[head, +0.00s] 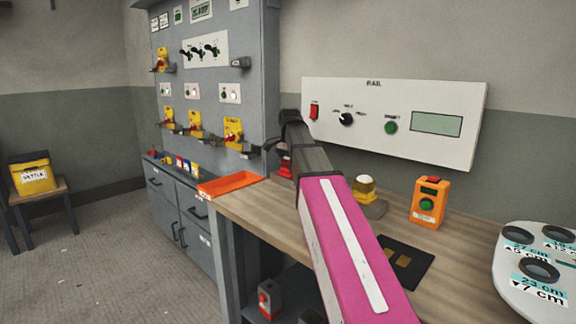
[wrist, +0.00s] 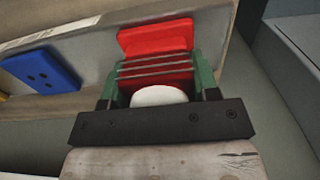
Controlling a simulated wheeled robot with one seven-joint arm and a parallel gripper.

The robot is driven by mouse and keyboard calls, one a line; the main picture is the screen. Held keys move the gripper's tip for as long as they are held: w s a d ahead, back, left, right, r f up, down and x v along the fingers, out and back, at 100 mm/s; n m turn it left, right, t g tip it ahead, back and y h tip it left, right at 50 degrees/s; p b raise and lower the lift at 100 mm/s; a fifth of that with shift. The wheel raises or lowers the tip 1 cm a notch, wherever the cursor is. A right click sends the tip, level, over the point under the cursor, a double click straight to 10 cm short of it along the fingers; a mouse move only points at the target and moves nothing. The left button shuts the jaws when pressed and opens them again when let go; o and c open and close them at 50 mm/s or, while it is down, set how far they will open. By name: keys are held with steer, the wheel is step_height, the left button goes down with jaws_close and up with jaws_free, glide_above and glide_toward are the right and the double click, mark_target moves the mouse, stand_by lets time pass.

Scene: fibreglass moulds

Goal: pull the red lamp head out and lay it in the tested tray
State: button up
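The red lamp head (wrist: 157,68) shows in the wrist view as a red ribbed body with a white dome. It sits between the green fingers of my gripper (wrist: 158,82), which press close against both sides. In the head view my gripper (head: 283,140) is at the bench's back left corner, and part of the red lamp head (head: 284,163) shows just below it. My magenta arm hides much of that corner. Its lower end and any socket are hidden. An empty orange tray (head: 229,185) lies left of my gripper; I cannot read any label on it.
A white-topped amber lamp (head: 365,187) stands right of my arm, with an orange button box (head: 429,203) and a black mat (head: 405,262) nearby. A white control panel (head: 391,122) rises behind the bench. A grey tool cabinet (head: 215,80) stands at the left.

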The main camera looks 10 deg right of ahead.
steer(key=shift+r, duration=0.2)
steer(key=shift+c, duration=0.2)
steer(key=shift+r, duration=2.8)
